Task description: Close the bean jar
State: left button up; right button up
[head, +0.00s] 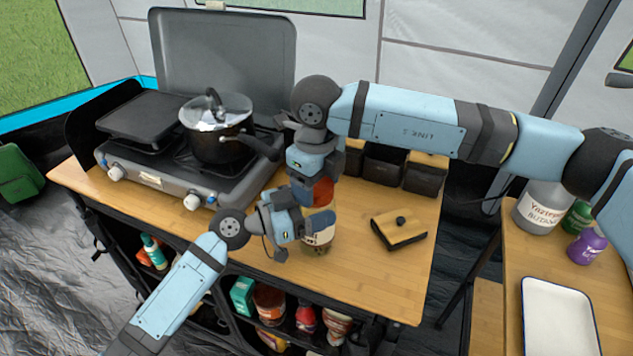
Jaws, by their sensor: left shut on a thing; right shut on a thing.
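The bean jar (319,222) is a clear jar with a pale label, standing upright on the wooden table near its front edge. My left gripper (304,232) comes from the left and is shut on the jar's lower side. My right gripper (308,180) reaches down from above and is shut at the jar's top, apparently on the lid.
A two-burner stove (170,180) with a lidded pot (218,140) stands at left. The table's front right is clear. A white tray (558,318) lies on the right table.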

jog(key=m, duration=0.6)
jog(key=o, duration=1)
jog(key=shift+a+r, duration=0.1)
notch_tip(320, 180, up, 4)
jog(key=shift+s+r, duration=0.1)
jog(key=shift+r, duration=0.1)
jog(key=shift+c, duration=0.3)
